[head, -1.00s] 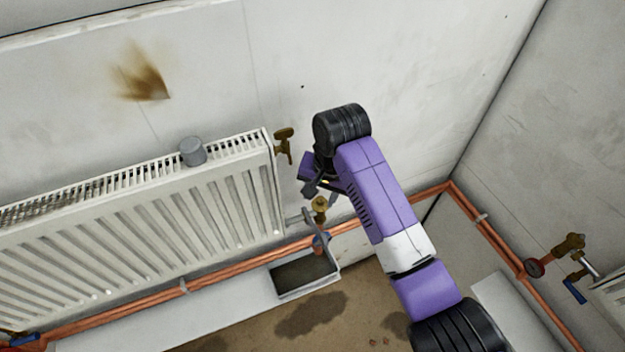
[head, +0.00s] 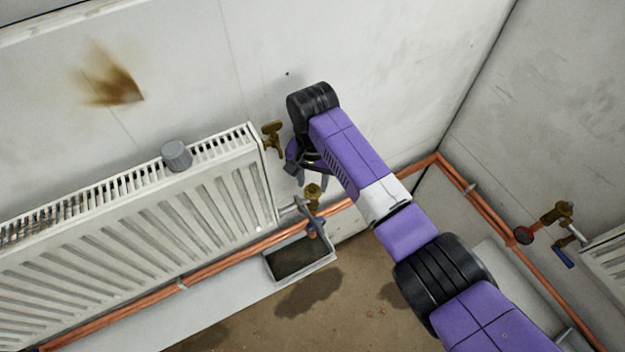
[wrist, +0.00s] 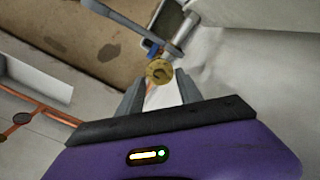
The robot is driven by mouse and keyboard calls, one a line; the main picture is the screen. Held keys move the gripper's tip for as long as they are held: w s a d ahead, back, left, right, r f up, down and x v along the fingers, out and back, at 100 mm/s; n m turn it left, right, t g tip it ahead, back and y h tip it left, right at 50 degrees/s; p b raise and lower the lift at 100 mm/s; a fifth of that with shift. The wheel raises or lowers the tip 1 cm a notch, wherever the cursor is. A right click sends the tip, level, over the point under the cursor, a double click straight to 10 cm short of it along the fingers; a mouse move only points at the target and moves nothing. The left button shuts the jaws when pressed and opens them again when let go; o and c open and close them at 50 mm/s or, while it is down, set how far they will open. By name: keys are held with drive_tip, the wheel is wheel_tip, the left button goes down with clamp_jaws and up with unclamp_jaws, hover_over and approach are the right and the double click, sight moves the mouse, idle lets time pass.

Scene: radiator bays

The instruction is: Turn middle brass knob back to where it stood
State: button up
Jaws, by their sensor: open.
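A brass knob (head: 312,191) sits on the valve at the lower right corner of the white radiator. I take it for the middle one. In the wrist view it shows as a round brass disc (wrist: 159,72) lying in line with the gap between my fingertips. My gripper (head: 311,179) is open, fingers pointing down, just above the knob in the head view. In the wrist view my gripper (wrist: 161,84) has one finger on each side of the disc. I cannot tell whether the fingers touch it.
Another brass knob (head: 272,136) is at the radiator's upper right corner, close to my wrist. A blue lever (head: 312,228) and a grey tray (head: 300,276) are below the valve. Copper pipes (head: 230,262) run along the wall. A brass valve (head: 558,212) is at right.

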drive_tip(key=shift+f, duration=0.5)
drive_tip(key=shift+c, duration=0.4)
clamp_jaws()
drive_tip(key=shift+n, duration=0.4)
